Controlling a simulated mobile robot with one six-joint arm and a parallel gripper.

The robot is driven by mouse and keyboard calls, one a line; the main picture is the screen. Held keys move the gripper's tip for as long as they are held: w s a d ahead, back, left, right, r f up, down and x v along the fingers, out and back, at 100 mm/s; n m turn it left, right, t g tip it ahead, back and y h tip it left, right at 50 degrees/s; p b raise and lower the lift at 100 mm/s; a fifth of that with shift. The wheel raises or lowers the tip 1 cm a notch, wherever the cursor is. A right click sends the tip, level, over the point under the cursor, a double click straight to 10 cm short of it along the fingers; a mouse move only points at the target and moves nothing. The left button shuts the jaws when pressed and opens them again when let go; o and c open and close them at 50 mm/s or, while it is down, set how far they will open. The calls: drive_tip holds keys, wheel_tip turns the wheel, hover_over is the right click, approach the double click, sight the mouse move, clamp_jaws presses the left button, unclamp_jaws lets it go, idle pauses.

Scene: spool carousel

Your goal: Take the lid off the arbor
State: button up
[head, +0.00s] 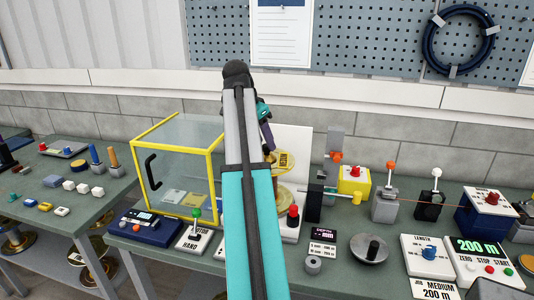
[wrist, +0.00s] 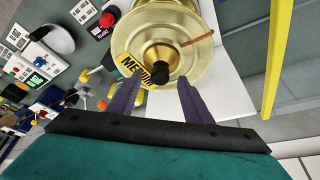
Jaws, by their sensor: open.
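In the wrist view a gold round disc (wrist: 190,62) with a yellow label reading "MEDIUM" faces me. A black knob (wrist: 158,74) stands at its centre; I take disc and knob for the lid end of the arbor, but cannot tell where lid and spool part. My gripper (wrist: 161,84) is open, its purple fingers on either side of the knob, with no clear contact. In the head view the gold labelled piece (head: 286,160) shows beside my arm, above another gold disc (head: 285,196). My arm hides much of them, and only part of my gripper shows.
A yellow-framed clear box (head: 180,165) stands close on the left. A white upright panel (head: 298,145) is behind the gold pieces. A red-knobbed post (head: 293,216) and a yellow box (head: 354,184) stand to the right. Control panels line the bench front.

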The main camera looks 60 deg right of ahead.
drive_tip(key=shift+x, duration=0.8)
clamp_jaws()
